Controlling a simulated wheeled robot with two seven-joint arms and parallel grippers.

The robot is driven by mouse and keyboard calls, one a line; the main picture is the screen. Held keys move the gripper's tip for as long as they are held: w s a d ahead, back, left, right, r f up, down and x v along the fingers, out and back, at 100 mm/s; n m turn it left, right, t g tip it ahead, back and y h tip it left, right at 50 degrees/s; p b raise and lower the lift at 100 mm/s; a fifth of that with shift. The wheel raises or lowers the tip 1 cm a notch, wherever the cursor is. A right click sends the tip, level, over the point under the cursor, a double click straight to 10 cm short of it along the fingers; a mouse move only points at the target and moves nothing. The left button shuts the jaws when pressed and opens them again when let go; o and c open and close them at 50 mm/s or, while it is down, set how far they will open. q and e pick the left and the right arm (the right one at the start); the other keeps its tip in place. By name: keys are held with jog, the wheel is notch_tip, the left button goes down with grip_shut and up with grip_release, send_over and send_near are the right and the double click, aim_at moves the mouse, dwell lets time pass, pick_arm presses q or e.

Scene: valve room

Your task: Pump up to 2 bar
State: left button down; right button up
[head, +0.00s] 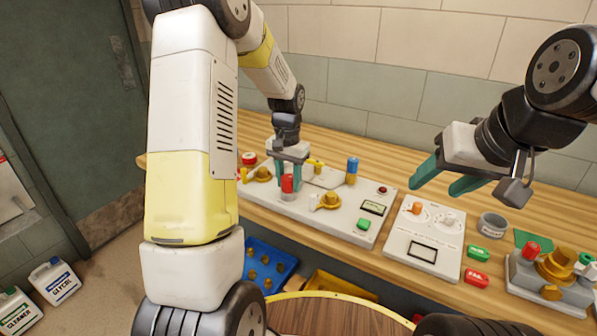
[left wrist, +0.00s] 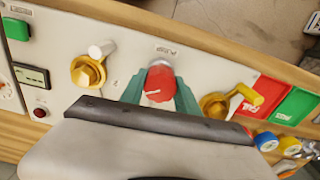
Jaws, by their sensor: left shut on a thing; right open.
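A red-topped pump knob (head: 288,184) stands on the long light-grey panel (head: 345,225) on the bench. It also shows in the left wrist view (left wrist: 158,84), below a small label that seems to read PUMP. My left gripper (head: 290,179) points down with its teal fingers shut on the knob, one finger on each side. A small display (head: 373,207) is on the panel's right part and in the left wrist view (left wrist: 32,76); its reading is too small to tell. My right gripper (head: 437,187) is open and empty above the bench, right of the panel.
Brass valves (head: 328,201) (head: 262,174) flank the knob. A blue-topped post (head: 352,167), green button (head: 363,224) and red lamp (head: 382,190) are nearby. A second panel (head: 426,240), a grey cup (head: 492,224) and a brass valve block (head: 557,266) stand to the right.

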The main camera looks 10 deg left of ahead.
aim_at(288, 176)
pick_arm(q)
jog(key=shift+w, duration=0.1)
jog(key=c, duration=0.9)
grip_release()
jog(key=shift+r, duration=3.95)
jog(key=shift+r, duration=0.1)
jog(key=s+r+n+t+h, duration=0.1)
jog(key=s+r+t, duration=0.2)
jog(key=s+r, duration=0.7)
jog(key=shift+s+d+r+n+t+h, duration=0.2)
jog(key=shift+s+d+r+n+t, duration=0.25)
jog(key=shift+s, duration=1.95)
jog(key=shift+s+d+r+n+t+h, duration=0.2)
jog(key=shift+s+d+r+t, duration=0.3)
jog(key=shift+s, duration=1.9)
jog(key=shift+s+d+r+n+t+h, duration=0.2)
jog(key=shift+s+t, duration=0.45)
jog(key=shift+s, duration=1.75)
